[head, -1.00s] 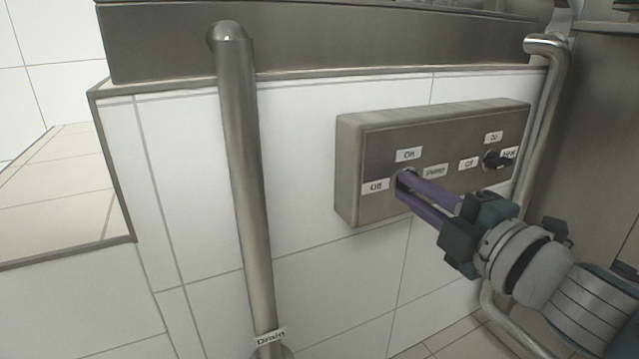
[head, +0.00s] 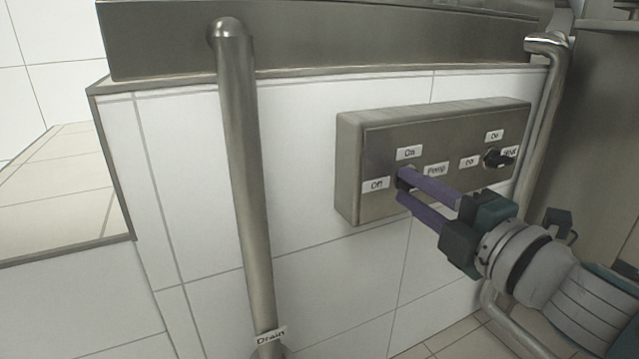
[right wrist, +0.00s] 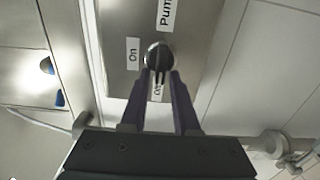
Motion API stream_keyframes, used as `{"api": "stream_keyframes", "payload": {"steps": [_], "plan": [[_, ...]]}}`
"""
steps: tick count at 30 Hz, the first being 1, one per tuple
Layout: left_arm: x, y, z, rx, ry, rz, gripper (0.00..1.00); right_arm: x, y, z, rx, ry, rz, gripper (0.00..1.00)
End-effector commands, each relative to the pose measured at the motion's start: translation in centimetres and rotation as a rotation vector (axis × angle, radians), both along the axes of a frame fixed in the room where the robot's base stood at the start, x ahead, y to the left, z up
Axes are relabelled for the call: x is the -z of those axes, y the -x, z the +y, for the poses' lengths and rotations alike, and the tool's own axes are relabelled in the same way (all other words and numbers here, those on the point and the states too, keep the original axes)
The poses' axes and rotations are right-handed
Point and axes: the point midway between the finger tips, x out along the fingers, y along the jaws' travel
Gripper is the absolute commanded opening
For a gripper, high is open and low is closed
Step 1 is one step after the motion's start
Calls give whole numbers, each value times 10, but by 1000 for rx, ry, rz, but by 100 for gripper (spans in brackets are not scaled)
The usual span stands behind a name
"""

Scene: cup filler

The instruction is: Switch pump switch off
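The pump switch is a round knob with a dark handle (right wrist: 158,57) on a metal control box (head: 358,150). In the right wrist view its handle points down toward the label between my fingers, away from the "On" label (right wrist: 133,52). In the head view the "On" label (head: 408,153) is above the knob and the "Off" label (head: 376,184) is to its left. My right gripper (head: 402,188) has its purple fingers apart, with the tips at the knob on either side of the handle. The fingers hide most of the knob in the head view. My left gripper is out of view.
A second knob (head: 494,158) with its own labels is on the box's right side. A vertical drain pipe (head: 243,190) stands left of the box, and another metal pipe (head: 540,120) runs to its right. White tiled wall lies around the box.

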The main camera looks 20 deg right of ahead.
Motion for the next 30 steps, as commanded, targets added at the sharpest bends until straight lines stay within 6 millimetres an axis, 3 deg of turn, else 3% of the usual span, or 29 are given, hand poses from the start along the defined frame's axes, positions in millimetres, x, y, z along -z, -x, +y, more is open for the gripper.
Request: {"api": "stream_keyframes", "payload": {"steps": [4, 14, 24, 30], "plan": [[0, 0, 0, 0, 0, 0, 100, 0, 0, 0, 0, -1, 0, 45], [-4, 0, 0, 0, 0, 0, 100, 0, 8, 0, 0, -4, 2, 45], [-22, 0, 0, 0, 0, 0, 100, -1, 73, -6, 2, -4, 4, 45], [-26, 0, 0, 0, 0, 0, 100, -1, 96, -7, 1, -3, 1, 45]]}}
